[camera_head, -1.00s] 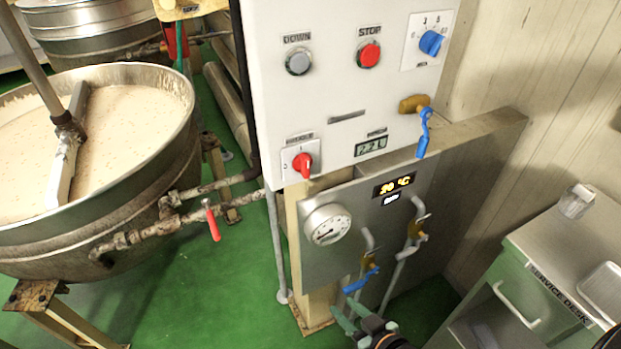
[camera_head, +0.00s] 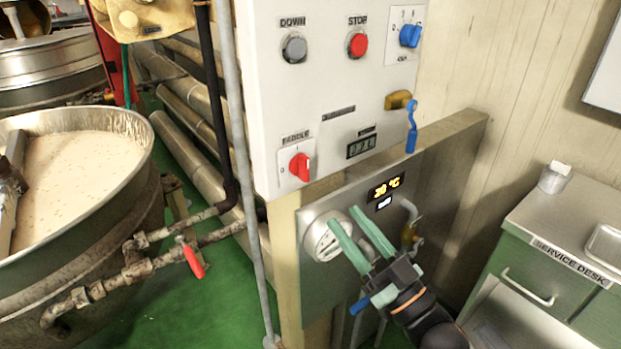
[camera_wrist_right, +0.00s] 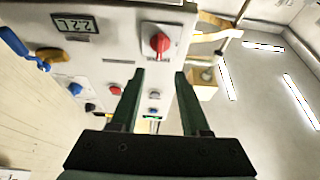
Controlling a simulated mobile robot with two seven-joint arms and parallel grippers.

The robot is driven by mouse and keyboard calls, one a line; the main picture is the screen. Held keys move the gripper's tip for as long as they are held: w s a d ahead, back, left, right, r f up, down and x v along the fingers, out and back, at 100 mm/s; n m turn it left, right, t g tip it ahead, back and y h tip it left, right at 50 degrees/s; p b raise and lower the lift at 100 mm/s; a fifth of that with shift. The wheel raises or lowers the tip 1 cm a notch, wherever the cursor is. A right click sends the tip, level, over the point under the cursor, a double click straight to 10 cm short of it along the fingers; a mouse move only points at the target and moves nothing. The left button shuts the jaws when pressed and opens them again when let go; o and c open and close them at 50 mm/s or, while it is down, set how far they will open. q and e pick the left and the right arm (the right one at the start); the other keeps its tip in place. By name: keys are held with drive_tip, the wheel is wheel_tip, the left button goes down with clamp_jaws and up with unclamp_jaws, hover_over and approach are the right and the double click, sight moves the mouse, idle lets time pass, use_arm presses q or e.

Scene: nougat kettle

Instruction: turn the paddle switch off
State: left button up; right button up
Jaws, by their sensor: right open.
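The paddle switch (camera_head: 300,167) is a red rotary knob on a white plate, labelled PADDLE, at the lower left corner of the white control panel (camera_head: 335,85). It also shows in the right wrist view (camera_wrist_right: 160,43), ahead of the fingers. I cannot tell for certain which mark it points to. My right gripper (camera_head: 345,215) is open and empty, its green fingers pointing up and left, below and right of the switch in the head view. In the right wrist view my right gripper (camera_wrist_right: 158,73) is apart from the knob. My left gripper is not in view.
A blue-handled valve (camera_head: 411,135) juts out at the panel's right. A grey vertical pipe (camera_head: 245,150) runs left of the panel. The kettle (camera_head: 120,215) stands left, the service desk (camera_head: 550,235) right.

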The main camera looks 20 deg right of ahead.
sight(307, 171)
drive_tip(key=p+x, duration=0.1)
drive_tip(key=x, duration=1.1)
drive_tip(key=shift+f, duration=0.1)
clamp_jaws()
